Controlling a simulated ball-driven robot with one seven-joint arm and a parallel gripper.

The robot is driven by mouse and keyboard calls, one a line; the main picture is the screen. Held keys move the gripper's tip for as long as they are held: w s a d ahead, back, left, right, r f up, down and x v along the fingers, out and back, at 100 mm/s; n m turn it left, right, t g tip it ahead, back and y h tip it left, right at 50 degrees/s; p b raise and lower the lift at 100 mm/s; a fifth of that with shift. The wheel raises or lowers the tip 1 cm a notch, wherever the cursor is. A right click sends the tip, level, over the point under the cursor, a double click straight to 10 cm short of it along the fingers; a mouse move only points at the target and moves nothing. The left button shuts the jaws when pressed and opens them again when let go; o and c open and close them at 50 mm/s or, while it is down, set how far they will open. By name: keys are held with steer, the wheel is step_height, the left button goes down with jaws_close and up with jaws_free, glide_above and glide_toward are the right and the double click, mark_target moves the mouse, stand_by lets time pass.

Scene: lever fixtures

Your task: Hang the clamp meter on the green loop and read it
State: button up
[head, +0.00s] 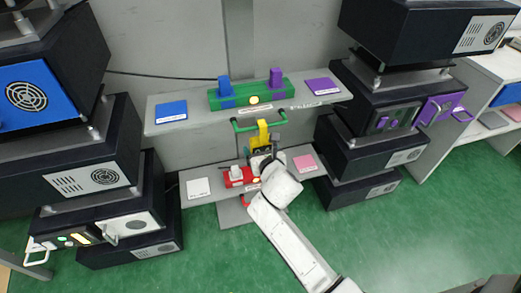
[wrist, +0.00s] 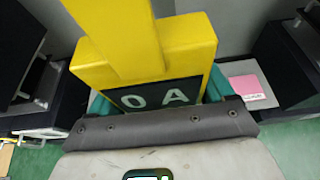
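A green block (head: 240,98) with blue and purple levers sits on the upper shelf (head: 165,128). A red fixture (head: 236,178) and a pink card (head: 305,163) are on the lower shelf, close to my gripper. Black equipment stacks flank the stand on both sides.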

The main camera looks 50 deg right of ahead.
steer(key=o, duration=0.3)
steer(key=p+v, duration=0.1)
steer(key=v, duration=1)
steer(key=shift+p, duration=0.4)
